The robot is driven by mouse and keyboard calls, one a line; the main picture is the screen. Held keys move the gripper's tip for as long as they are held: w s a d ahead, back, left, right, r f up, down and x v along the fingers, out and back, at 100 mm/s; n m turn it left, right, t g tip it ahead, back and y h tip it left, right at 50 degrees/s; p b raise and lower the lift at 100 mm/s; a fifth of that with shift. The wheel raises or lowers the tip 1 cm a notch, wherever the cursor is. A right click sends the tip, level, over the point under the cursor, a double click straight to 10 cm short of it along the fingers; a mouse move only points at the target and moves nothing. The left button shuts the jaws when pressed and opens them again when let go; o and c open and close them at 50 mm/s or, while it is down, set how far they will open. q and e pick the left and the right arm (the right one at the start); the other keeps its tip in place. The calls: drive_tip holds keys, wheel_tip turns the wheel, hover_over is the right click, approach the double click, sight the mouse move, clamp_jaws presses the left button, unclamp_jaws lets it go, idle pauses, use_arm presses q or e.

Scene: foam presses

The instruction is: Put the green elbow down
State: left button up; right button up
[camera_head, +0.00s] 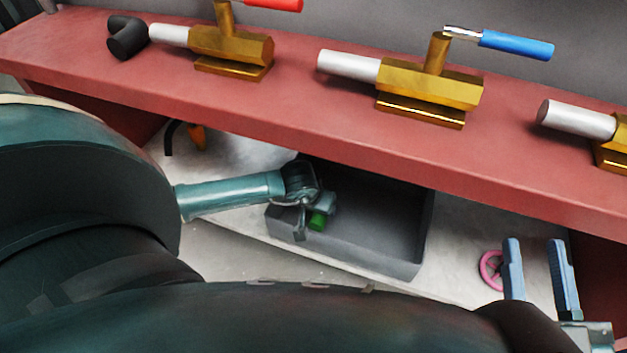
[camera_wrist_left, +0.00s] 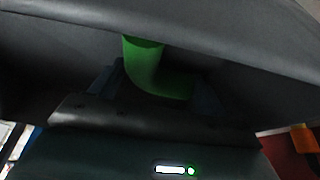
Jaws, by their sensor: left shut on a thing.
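The green elbow (camera_head: 317,221) is a small bent pipe piece, mostly hidden behind my gripper in the head view. My left gripper (camera_head: 318,208) is shut on it, at the left part of the dark grey bin (camera_head: 412,268). In the left wrist view the green elbow (camera_wrist_left: 155,72) shows its bend, with a dark grey wall close around it. I cannot tell whether the elbow touches the bin floor. My right gripper (camera_head: 538,272) is open and empty at the lower right.
A red shelf (camera_head: 300,118) runs above the bin and carries brass valves (camera_head: 430,88) with white pipes. A black elbow (camera_head: 128,37) is at the shelf's left. A pink ring (camera_head: 490,270) lies beside my right gripper. The bin's right part looks empty.

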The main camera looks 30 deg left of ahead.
use_arm(q)
drive_tip(key=shift+w, duration=0.1)
drive_tip(key=shift+f, duration=0.15)
drive_tip(key=o, duration=1.1)
drive_tip(key=shift+o, duration=0.2)
use_arm(e)
drive_tip(key=shift+w+r, duration=0.1)
drive_tip(key=shift+r, duration=0.15)
drive_tip(key=shift+r, duration=0.1)
use_arm(q)
drive_tip(key=shift+r+p, duration=0.3)
drive_tip(key=shift+r, duration=0.2)
drive_tip(key=p+v, duration=0.4)
drive_tip(key=v, duration=0.7)
drive_tip(key=shift+s, duration=0.35)
use_arm(e)
drive_tip(key=shift+s+d+f+h, duration=0.25)
drive_tip(key=shift+d+f+h, duration=0.15)
drive_tip(key=shift+f+h, duration=0.25)
